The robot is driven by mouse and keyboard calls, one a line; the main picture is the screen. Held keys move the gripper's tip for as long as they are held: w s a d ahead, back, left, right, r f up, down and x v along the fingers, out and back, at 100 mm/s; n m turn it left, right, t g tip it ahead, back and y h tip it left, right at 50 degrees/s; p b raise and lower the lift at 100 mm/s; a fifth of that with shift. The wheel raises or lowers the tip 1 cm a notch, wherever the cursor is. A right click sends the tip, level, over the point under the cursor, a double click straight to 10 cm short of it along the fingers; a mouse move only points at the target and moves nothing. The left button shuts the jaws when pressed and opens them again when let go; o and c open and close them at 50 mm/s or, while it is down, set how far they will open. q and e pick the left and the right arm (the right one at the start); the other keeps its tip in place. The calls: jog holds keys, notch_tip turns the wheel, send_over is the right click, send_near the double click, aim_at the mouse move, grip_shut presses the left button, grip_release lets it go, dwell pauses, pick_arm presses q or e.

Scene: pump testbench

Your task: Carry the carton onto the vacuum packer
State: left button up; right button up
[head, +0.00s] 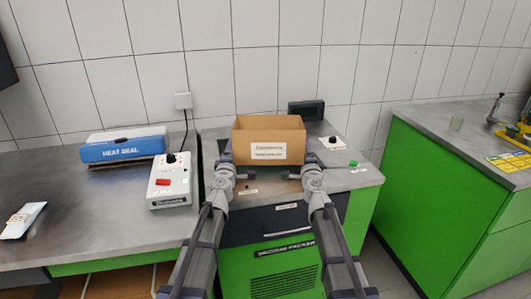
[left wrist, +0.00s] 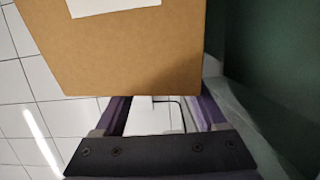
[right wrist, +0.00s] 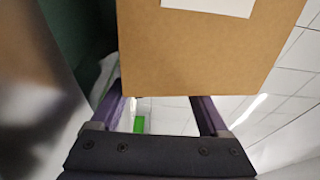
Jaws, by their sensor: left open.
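The brown open-topped carton (head: 268,139) stands upright with its white label facing me. It is over the grey top of the green-fronted machine (head: 345,181), which looks like the vacuum packer. I cannot tell whether its base touches that top. My left gripper (head: 226,158) is at the carton's left side and my right gripper (head: 312,160) at its right side. Both have their fingers spread apart. The carton fills the upper part of the left wrist view (left wrist: 120,60) and of the right wrist view (right wrist: 205,60), hiding the fingertips.
A blue heat seal box (head: 122,146) and a white control box with a dial (head: 173,183) are on the left counter. A black display (head: 306,110) stands behind the carton. A dial plate (head: 333,143) and green button (head: 353,163) are to its right. Another green bench (head: 440,180) is farther right.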

pick_arm(q)
jog(key=shift+a, duration=0.25)
pick_arm(e)
jog(key=shift+d, duration=0.25)
pick_arm(q)
jog(key=o, duration=0.3)
jog(key=shift+a, duration=0.1)
pick_arm(e)
jog(key=shift+d, duration=0.1)
pick_arm(q)
jog(key=shift+o, duration=0.5)
jog(key=shift+a, duration=0.1)
pick_arm(e)
jog(key=o, duration=0.4)
jog(key=shift+d, duration=0.1)
pick_arm(q)
jog(key=shift+s, duration=0.15)
jog(key=s, duration=0.7)
jog(key=shift+s, duration=0.4)
jog(key=shift+s+r, duration=0.15)
jog(key=shift+s, duration=0.05)
pick_arm(e)
jog(key=shift+s+r, duration=0.1)
jog(key=shift+r, duration=0.05)
pick_arm(q)
jog(key=shift+w, duration=0.2)
pick_arm(e)
jog(key=shift+s, duration=4.05)
